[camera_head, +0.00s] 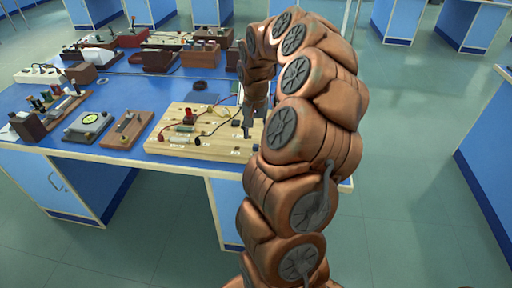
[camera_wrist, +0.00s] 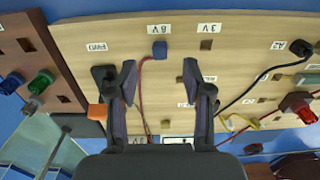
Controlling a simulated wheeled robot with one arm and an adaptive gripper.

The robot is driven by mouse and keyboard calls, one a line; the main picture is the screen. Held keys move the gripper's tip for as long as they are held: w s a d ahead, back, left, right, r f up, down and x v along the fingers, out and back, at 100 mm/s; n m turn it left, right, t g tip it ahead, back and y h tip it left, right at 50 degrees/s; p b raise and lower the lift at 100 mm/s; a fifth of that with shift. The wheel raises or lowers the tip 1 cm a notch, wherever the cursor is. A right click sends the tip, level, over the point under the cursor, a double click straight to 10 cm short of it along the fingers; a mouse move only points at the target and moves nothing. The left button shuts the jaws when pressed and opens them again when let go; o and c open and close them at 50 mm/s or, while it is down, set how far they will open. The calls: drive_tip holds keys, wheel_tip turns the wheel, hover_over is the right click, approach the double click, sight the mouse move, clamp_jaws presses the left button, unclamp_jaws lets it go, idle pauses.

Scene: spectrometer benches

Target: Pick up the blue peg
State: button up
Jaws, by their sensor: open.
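The blue peg (camera_wrist: 160,48) stands in the wooden circuit board (camera_wrist: 250,50), just beside a printed label and to the left of the 3V label in the wrist view. A red wire runs close by it. My gripper (camera_wrist: 158,75) is open and empty. Its two fingers are spread to either side of the peg's line, with the peg just beyond the fingertips and apart from them. In the head view my gripper (camera_head: 246,122) points down over the right part of the circuit board (camera_head: 175,150). I cannot clearly tell the blue peg there.
An orange block (camera_wrist: 97,111) sits by the left finger. A red connector (camera_wrist: 299,106) and a black plug (camera_wrist: 300,47) are to the right. A brown board with green (camera_wrist: 42,82) and blue (camera_wrist: 12,83) posts lies at left. Other instruments crowd the blue bench (camera_head: 150,90).

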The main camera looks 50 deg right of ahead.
sight(256, 145)
drive_tip(key=shift+w+d+f+p, duration=0.1)
drive_tip(key=shift+f+p, duration=0.4)
drive_tip(key=shift+f, duration=0.8)
drive_tip(key=shift+d+f+p, duration=0.1)
drive_tip(key=shift+f+p, duration=0.35)
drive_tip(key=shift+f, duration=0.85)
drive_tip(key=shift+c, duration=0.4)
clamp_jaws()
drive_tip(key=shift+r+b, duration=0.35)
drive_tip(key=shift+r, duration=0.2)
drive_tip(key=shift+w+a+r+b, duration=0.1)
drive_tip(key=shift+a+r+b, duration=0.15)
drive_tip(key=shift+r, duration=0.4)
drive_tip(key=shift+w+a+r+b, duration=0.1)
drive_tip(key=shift+r+b, duration=0.2)
drive_tip(key=shift+r, duration=0.3)
drive_tip(key=w+a+r+b, duration=0.1)
drive_tip(key=w+a+r, duration=0.1)
drive_tip(key=a, duration=0.5)
drive_tip(key=w+a+r+b, duration=0.2)
drive_tip(key=w+a, duration=0.2)
drive_tip(key=a, duration=0.3)
drive_tip(key=shift+w+r, duration=0.2)
drive_tip(key=shift+w, duration=0.05)
